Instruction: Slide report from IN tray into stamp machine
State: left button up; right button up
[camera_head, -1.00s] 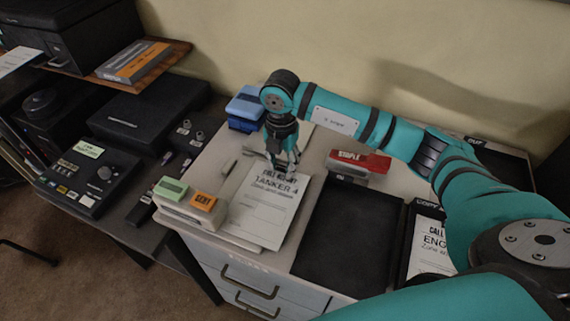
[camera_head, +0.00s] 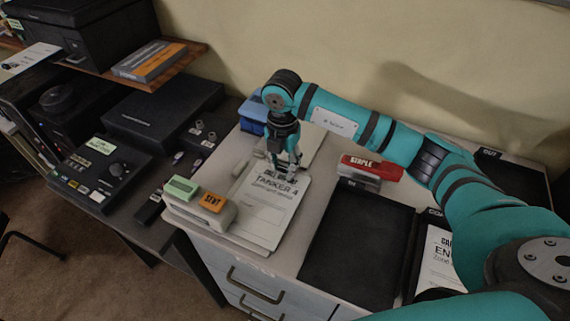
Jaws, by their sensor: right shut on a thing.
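The report (camera_head: 268,208), a white sheet headed TANKER 4, lies flat on the desk left of a black tray. My right gripper (camera_head: 286,170) points down and is shut on the report's far edge, hiding part of its heading. The black tray (camera_head: 358,245), with a small label at its far end that looks like IN, is empty. A low pale device (camera_head: 228,213) with a green block and an orange SENT block stands against the report's left side; it may be the stamp machine. My left gripper is not in view.
A red stapler (camera_head: 371,167) sits behind the empty tray. Another tray (camera_head: 412,262) with a printed sheet is at right, partly behind my arm. Blue boxes (camera_head: 251,113) stand behind my gripper. A dark console (camera_head: 92,175) is at left.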

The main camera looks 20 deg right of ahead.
jog(key=shift+w+a, duration=0.25)
dwell(0.4)
jog(key=shift+w+a, duration=0.2)
jog(key=shift+w, duration=0.05)
jog(key=shift+w+a+b, duration=0.3)
jog(key=shift+b, duration=0.15)
dwell(0.9)
jog(key=o, duration=1.7)
jog(key=shift+r+p, duration=2.35)
jog(key=shift+r, duration=1.1)
